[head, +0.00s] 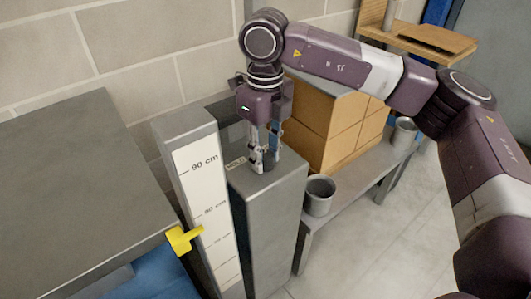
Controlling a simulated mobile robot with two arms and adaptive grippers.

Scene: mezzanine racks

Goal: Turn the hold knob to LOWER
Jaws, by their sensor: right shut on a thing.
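The grey pedestal (272,200) stands in the middle, with a small label (236,163) on its top that is too small to read surely. My right gripper (264,163) points straight down onto the pedestal's top from above. Its fingers are shut on the hold knob, which is mostly hidden between them. I cannot make out which way the knob points. My left gripper is out of view.
A post with a white height scale (209,206) stands left of the pedestal. A yellow pointer (182,239) sits beside it, at the edge of a grey platform (80,185). Cardboard boxes (325,130) and metal cups (319,194) stand on a bench at right.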

